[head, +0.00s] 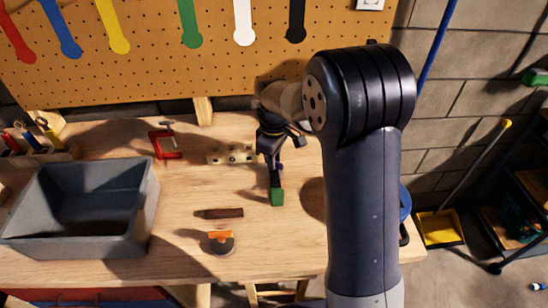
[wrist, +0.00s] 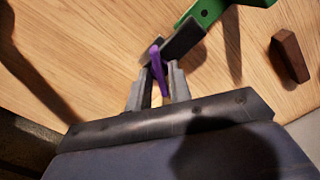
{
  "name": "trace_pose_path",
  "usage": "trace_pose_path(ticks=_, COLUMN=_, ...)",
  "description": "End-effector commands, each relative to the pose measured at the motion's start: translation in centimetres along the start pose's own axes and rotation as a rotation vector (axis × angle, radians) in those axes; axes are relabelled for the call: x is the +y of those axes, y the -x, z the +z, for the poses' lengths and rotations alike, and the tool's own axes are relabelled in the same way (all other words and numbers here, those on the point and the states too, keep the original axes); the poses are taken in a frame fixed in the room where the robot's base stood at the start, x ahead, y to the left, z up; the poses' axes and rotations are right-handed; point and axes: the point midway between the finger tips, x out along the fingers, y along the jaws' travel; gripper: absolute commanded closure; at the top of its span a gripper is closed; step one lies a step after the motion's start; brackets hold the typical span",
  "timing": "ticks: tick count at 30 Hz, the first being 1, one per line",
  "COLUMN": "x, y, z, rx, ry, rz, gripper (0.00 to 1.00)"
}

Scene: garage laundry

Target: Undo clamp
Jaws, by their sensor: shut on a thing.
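A clamp-like tool with a green end (head: 277,197) and a dark bar sits on the workbench, below my gripper (head: 270,150). In the wrist view its green part (wrist: 212,10) is at the top, joined to a dark section. A thin purple piece (wrist: 155,62) stands beside the dark section. My gripper (wrist: 157,82) is shut on the purple piece, between its fingertips. The purple piece is only a small speck in the head view. My arm and gripper hide much of the tool's far end. A separate red C-shaped clamp (head: 166,143) is further left.
A grey bin (head: 140,215) fills the left of the bench (head: 180,265). A dark brown block (head: 223,213) and an orange-topped tool (head: 220,240) lie left of the green end. A wooden block with holes (head: 230,154) is behind. A pegboard (head: 150,70) stands behind the bench.

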Motion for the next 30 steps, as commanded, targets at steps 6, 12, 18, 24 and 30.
trace_pose_path(ticks=6, x=-0.19, y=-0.43, z=0.15, rx=-0.007, ry=0.082, rz=-0.008, gripper=1.00)
trace_pose_path(ticks=12, x=-0.20, y=-0.44, z=0.17, rx=-0.007, ry=0.104, rz=-0.008, gripper=1.00)
trace_pose_path(ticks=18, x=-0.22, y=-0.45, z=0.18, rx=-0.008, ry=0.104, rz=-0.009, gripper=1.00)
trace_pose_path(ticks=24, x=-0.23, y=-0.46, z=0.19, rx=-0.008, ry=0.103, rz=-0.009, gripper=1.00)
trace_pose_path(ticks=30, x=-0.24, y=-0.46, z=0.20, rx=-0.008, ry=0.103, rz=-0.010, gripper=1.00)
